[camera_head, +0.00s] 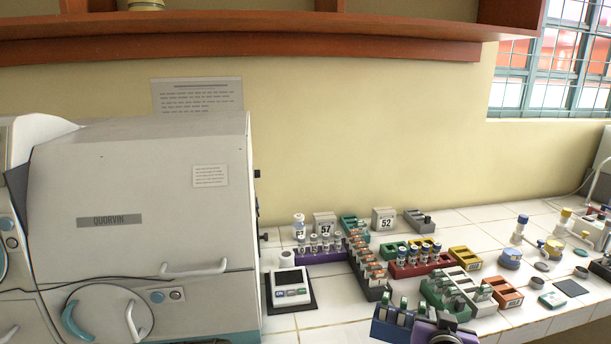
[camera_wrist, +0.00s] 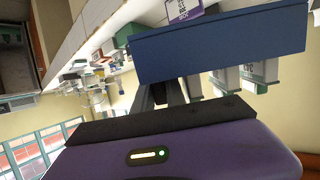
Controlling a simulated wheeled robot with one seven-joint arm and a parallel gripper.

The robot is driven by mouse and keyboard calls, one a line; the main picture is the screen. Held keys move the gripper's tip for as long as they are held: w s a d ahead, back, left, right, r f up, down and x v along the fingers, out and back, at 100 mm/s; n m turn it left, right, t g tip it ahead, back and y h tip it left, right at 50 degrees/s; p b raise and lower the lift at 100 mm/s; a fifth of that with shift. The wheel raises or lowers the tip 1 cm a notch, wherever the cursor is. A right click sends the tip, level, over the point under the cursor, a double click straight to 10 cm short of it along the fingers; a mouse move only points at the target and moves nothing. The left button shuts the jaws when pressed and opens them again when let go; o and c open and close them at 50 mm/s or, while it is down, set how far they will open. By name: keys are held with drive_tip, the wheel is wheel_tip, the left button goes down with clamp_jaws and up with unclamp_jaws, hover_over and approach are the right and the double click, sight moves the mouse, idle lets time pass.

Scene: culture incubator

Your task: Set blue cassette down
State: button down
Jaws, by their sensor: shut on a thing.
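The blue cassette (camera_head: 390,331) is at the bottom of the head view, with several white-labelled vials with dark green parts standing in it. My gripper (camera_head: 421,323), with a purple body, is beside its right end and shut on it. In the wrist view the blue cassette (camera_wrist: 220,46) fills the upper middle, and its vials (camera_wrist: 258,76) point down in that turned picture. The black fingers of my gripper (camera_wrist: 165,93) reach to the cassette. Their tips are hidden behind it, and I cannot tell whether its base touches anything.
A rack of orange-topped vials (camera_head: 369,265) stands behind the cassette. Red (camera_head: 420,268), purple (camera_head: 325,256), green (camera_head: 437,299), yellow (camera_head: 465,259) and orange (camera_head: 502,292) racks crowd the white-tiled bench. A small device (camera_head: 290,289) stands left; tiles between (camera_head: 335,305) are clear. The incubator (camera_head: 150,220) is far left.

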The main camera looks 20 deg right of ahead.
drive_tip(key=w+a+f+n+t+y, duration=0.1)
drive_tip(key=a+f+n+t+y, duration=0.15)
drive_tip(key=a+f, duration=0.4)
drive_tip(key=a+f+n+t+y, duration=0.1)
drive_tip(key=a+f+n+y, duration=0.2)
drive_tip(key=a, duration=0.6)
drive_tip(key=s+a+f+n+y, duration=0.4)
drive_tip(key=s+a+f, duration=0.2)
drive_tip(key=a+f, duration=0.4)
drive_tip(key=shift+s+a+f+t, duration=0.15)
drive_tip(key=shift+a+t, duration=0.3)
drive_tip(key=shift+a, duration=0.6)
